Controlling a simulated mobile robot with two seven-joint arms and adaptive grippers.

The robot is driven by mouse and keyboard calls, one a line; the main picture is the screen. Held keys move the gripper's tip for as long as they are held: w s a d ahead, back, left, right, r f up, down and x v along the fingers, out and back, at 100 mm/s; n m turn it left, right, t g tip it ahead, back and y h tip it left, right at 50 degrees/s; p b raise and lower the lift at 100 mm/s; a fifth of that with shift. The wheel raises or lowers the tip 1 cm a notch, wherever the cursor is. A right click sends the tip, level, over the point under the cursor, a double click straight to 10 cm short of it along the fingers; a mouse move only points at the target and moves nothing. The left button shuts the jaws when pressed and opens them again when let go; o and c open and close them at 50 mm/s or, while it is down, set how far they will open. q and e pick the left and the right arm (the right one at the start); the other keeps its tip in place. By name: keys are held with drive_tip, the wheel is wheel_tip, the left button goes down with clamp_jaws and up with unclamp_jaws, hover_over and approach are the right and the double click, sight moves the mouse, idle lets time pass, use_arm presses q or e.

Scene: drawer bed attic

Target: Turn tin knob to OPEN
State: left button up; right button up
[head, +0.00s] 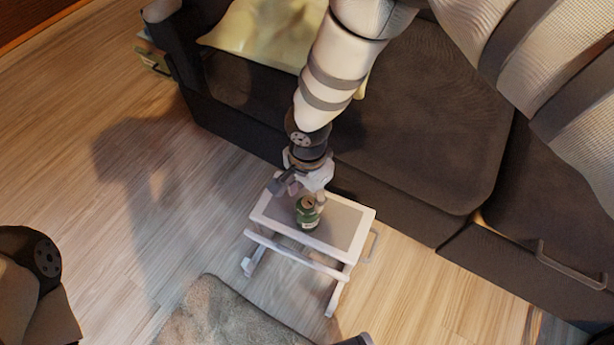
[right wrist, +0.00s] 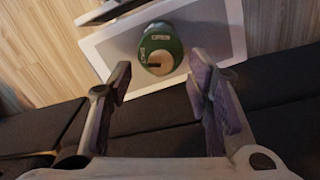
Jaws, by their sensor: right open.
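A green tin (head: 307,212) stands on a small white side table (head: 262,212) with a grey top. In the right wrist view the tin (right wrist: 174,47) shows from above, with white lettering on its green rim. One word looks like OPEN; the other is too small to read surely. A pale round knob (right wrist: 152,58) with a dark mark sits on its top; the mark points away from the OPEN word. My right gripper (head: 302,182) is just above the tin. In its wrist view the gripper (right wrist: 159,80) is open and empty, with the fingers short of the knob. My left gripper is not seen.
A dark sofa (head: 430,120) with a yellow cushion (head: 250,30) stands right behind the table. A grey rug or pouf (head: 215,315) lies in front of it. The wooden floor (head: 110,130) is clear on the left.

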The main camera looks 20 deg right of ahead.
sight(308, 201)
drive_tip(key=shift+f+b, duration=0.35)
drive_tip(key=shift+f, duration=1.25)
clamp_jaws()
drive_tip(key=c, duration=1)
unclamp_jaws()
